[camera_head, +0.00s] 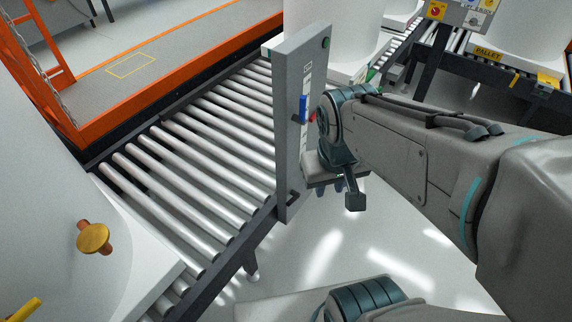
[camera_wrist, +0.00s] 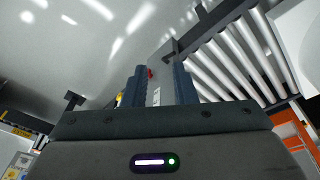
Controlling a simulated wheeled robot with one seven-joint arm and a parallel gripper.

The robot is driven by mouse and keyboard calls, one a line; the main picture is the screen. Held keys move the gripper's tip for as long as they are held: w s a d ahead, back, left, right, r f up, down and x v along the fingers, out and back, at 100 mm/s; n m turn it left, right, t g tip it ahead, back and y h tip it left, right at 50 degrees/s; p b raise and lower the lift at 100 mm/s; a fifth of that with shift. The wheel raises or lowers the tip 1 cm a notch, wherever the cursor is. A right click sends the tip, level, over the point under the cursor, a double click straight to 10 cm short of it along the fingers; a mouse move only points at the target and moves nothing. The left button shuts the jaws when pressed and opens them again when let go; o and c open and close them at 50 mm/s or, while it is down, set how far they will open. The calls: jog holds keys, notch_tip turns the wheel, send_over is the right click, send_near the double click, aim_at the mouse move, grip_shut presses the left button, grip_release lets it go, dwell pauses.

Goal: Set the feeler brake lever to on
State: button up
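A grey upright panel (camera_head: 290,150) stands at the near edge of the roller conveyor. It also shows between my fingers in the wrist view (camera_wrist: 160,80). A small red part (camera_head: 312,117) sticks out from the panel's face, beside a blue part (camera_head: 303,110); I cannot tell which of them is the brake lever. The red part also shows in the wrist view (camera_wrist: 151,73), near the left finger. My gripper (camera_wrist: 162,85) is open, with its two fingers apart and facing the panel. In the head view my arm's wrist hides most of the lever area, and contact is unclear.
A roller conveyor (camera_head: 190,145) runs behind the panel, with an orange-edged platform (camera_head: 180,75) beyond. A white tank (camera_head: 50,190) with a brass fitting (camera_head: 93,238) stands at left. Another white tank (camera_head: 350,35) is behind the panel. The floor in front is clear.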

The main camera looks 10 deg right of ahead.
notch_tip(320, 180, down, 13)
jog(key=w+d+n+g+h+b, duration=0.1)
jog(key=d+n+g+h+b, duration=0.2)
jog(key=n+b, duration=0.35)
jog(key=n+t+h+b, duration=0.8)
jog(key=n+t+b, duration=0.6)
jog(key=n+b, duration=0.7)
send_near(291, 200)
jog(key=shift+n, duration=0.95)
jog(key=x, duration=0.7)
jog(key=f+x, duration=0.1)
jog(key=x, duration=0.2)
jog(key=shift+w+d, duration=0.1)
jog(key=shift+r, duration=0.1)
grip_shut()
